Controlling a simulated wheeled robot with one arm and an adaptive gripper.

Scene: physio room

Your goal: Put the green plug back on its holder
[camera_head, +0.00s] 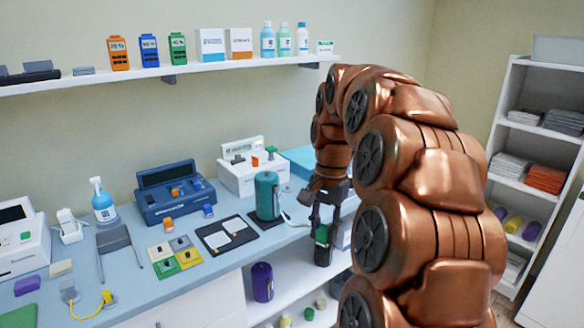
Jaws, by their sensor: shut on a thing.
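My gripper (323,216) points down at the front edge of the blue counter, right of the teal cylinder. It is shut on a small green piece that looks like the green plug (322,234). A dark part shows just below the green; I cannot tell whether it belongs to the plug. Small coloured square plates lie on the counter, among them a green plate (189,259). A white box (252,176) at the back carries small coloured pieces, one of them green. I cannot tell which of these is the plug's holder.
The teal cylinder (267,195) stands close left of my gripper. A black tray (227,235) with white cards, a blue case (176,192) and a spray bottle (103,202) are further left. A purple cylinder (262,282) stands on the shelf below. A wall shelf (130,80) hangs above.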

